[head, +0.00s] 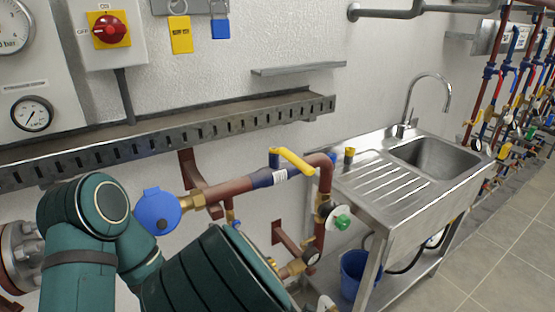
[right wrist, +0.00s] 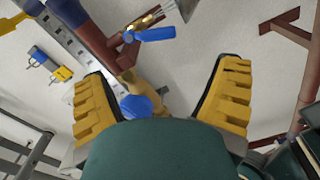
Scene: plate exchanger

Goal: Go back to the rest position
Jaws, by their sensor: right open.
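My right gripper (right wrist: 165,92) has two yellow ribbed fingers, spread wide apart with nothing gripped. A blue cap (right wrist: 140,106) on a brass fitting shows between them, beyond the dark green housing; I cannot tell how near it is. In the head view, a blue round cap (head: 158,210) sits at the left end of a brown pipe (head: 230,190). One of my dark green arms fills the lower left of the head view, in front of the piping, and no gripper fingers show there. My left gripper is in neither view.
A yellow lever valve (head: 294,160) and a green-knobbed valve (head: 342,222) are on the piping. A slotted metal tray (head: 170,132) runs along the wall. A steel sink (head: 432,158) stands at right, with a blue bucket (head: 356,270) below. Tiled floor (head: 500,240) is clear at right.

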